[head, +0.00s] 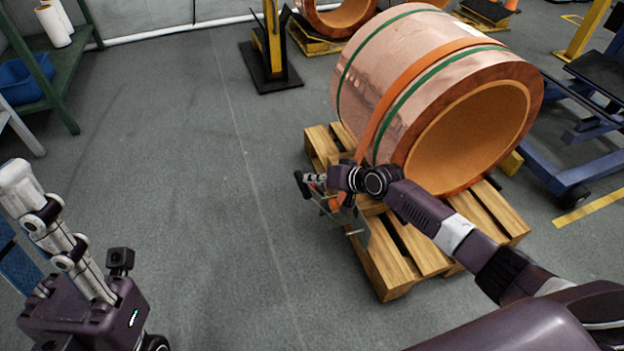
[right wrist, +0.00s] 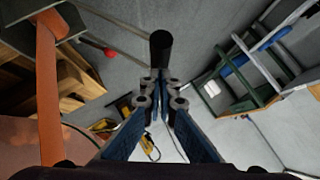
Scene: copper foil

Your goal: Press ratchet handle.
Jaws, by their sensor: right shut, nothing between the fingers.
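The strap tensioner (head: 352,222), a metal ratchet tool, is on the orange strap at the near left side of the copper coil, partly hidden by my right arm. A black cylindrical grip (head: 301,185), apparently its handle end, sticks out to the left. In the right wrist view this black grip (right wrist: 160,48) stands just beyond my fingertips; contact cannot be told. My right gripper (head: 316,179) is shut and empty beside the tool; its closed fingers also show in the right wrist view (right wrist: 160,100). My left gripper is not in view.
The copper coil (head: 395,65) lies on a wooden pallet (head: 395,275). The orange strap (right wrist: 47,95) runs close on the left in the wrist view, near a red-knobbed rod (right wrist: 110,52). A green rack (head: 45,75) stands far left. The floor between is clear.

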